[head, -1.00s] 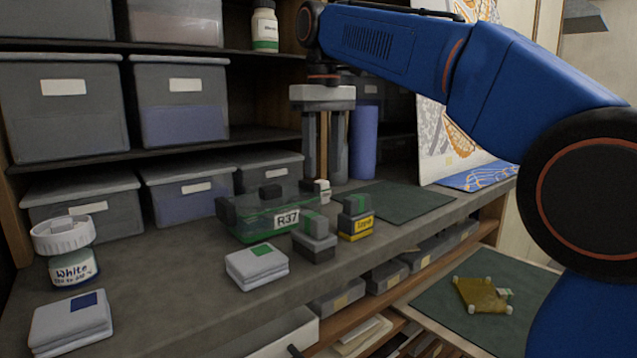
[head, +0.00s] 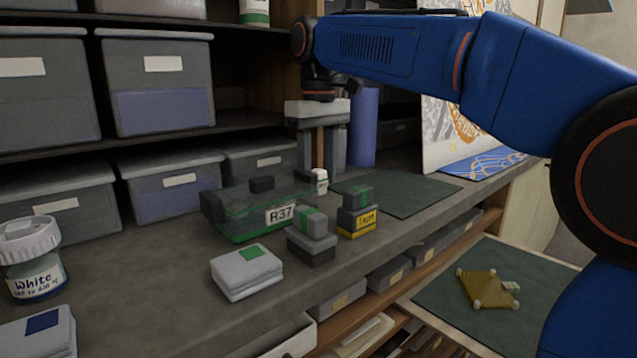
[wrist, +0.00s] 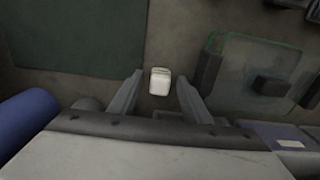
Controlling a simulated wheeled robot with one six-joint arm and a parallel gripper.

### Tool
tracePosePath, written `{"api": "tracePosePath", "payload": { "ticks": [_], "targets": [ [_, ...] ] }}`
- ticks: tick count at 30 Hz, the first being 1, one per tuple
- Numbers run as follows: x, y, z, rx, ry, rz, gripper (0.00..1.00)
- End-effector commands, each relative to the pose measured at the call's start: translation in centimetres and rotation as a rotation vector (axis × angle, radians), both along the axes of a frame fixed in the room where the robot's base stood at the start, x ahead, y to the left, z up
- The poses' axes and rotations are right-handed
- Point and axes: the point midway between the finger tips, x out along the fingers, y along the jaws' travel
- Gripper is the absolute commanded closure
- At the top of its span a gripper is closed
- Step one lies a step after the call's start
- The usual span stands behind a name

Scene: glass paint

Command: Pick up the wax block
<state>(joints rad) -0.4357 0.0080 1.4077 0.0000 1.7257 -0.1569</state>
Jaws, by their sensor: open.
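A small white block (wrist: 160,81), which looks to be the wax block, stands on the grey bench. In the wrist view it lies between the tips of my gripper's fingers (wrist: 160,88), with a gap on each side. In the head view the white block (head: 320,181) shows just behind the right end of the clear R37 box. My gripper (head: 321,165) is open and points down over it. The lower ends of the fingers are partly hidden there by the box and the block.
The clear green-edged R37 box (head: 240,230) stands close by. A dark green mat (head: 405,194) and a blue roll (head: 362,130) are on the other side. Grey bins (head: 165,190) line the back.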

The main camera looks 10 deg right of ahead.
Motion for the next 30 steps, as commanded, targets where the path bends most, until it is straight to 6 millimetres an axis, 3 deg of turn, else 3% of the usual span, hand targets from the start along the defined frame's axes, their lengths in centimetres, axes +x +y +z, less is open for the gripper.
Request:
{"api": "tracePosePath", "payload": {
  "ticks": [4, 11, 15, 17, 26, 30],
  "targets": [
    [0.0, 0.0, -1.0, -0.001, 0.001, 0.000, 0.56],
    [0.0, 0.0, -1.0, -0.001, 0.001, 0.000, 0.56],
    [0.0, 0.0, -1.0, 0.000, 0.000, 0.000, 0.90],
    [0.0, 0.0, -1.0, 0.000, 0.000, 0.000, 1.00],
    [0.0, 0.0, -0.8, 0.000, 0.000, 0.000, 1.00],
    [0.1, 0.0, 0.5, 0.001, -0.002, 0.000, 1.00]
  ]
}}
